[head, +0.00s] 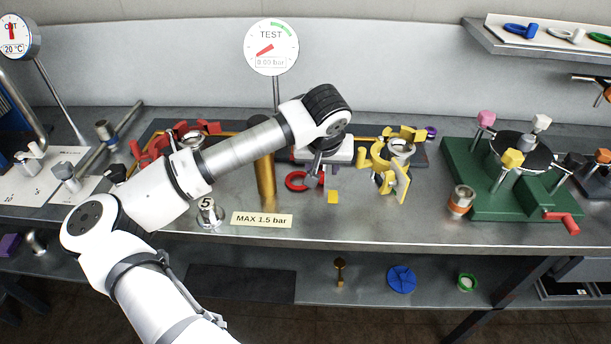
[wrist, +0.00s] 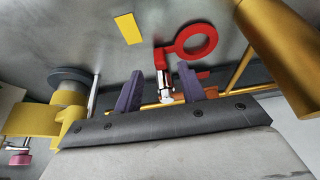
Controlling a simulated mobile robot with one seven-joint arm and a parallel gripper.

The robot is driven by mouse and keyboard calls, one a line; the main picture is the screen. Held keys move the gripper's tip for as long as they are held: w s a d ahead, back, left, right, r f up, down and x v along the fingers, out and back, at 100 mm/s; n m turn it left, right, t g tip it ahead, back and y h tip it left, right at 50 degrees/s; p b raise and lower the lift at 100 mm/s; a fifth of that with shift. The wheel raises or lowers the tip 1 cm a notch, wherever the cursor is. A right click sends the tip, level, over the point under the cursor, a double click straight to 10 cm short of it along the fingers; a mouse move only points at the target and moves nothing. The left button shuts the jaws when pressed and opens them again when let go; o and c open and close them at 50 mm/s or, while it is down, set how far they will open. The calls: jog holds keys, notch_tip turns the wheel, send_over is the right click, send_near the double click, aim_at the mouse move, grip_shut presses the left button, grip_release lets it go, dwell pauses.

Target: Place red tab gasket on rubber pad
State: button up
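The red tab gasket (head: 297,181) lies on the metal bench top below my wrist, a flat ring with a tab. In the wrist view the ring (wrist: 207,39) is ahead of my gripper (wrist: 158,72), its tab pointing towards the gap between the purple fingers. The fingers stand apart, with visible space beside the tab, and do not appear to hold it. In the head view my gripper (head: 317,168) is partly hidden by my wrist, just right of the ring. A dark flat mat (head: 240,283) lies on the lower shelf; I cannot tell whether it is the rubber pad.
A brass-coloured post (head: 265,180) stands close left of the gasket. A yellow clamp assembly (head: 391,165) stands to the right. A yellow tag (head: 333,197) and the "MAX 1.5 bar" sign (head: 262,220) are in front. A green fixture (head: 462,190) stands at the right.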

jog(key=shift+p+x, duration=0.3)
jog(key=shift+x, duration=1.15)
grip_shut()
jog(key=shift+s+a+r+b, duration=0.1)
jog(key=shift+r+b, duration=0.1)
jog(key=shift+b, duration=0.25)
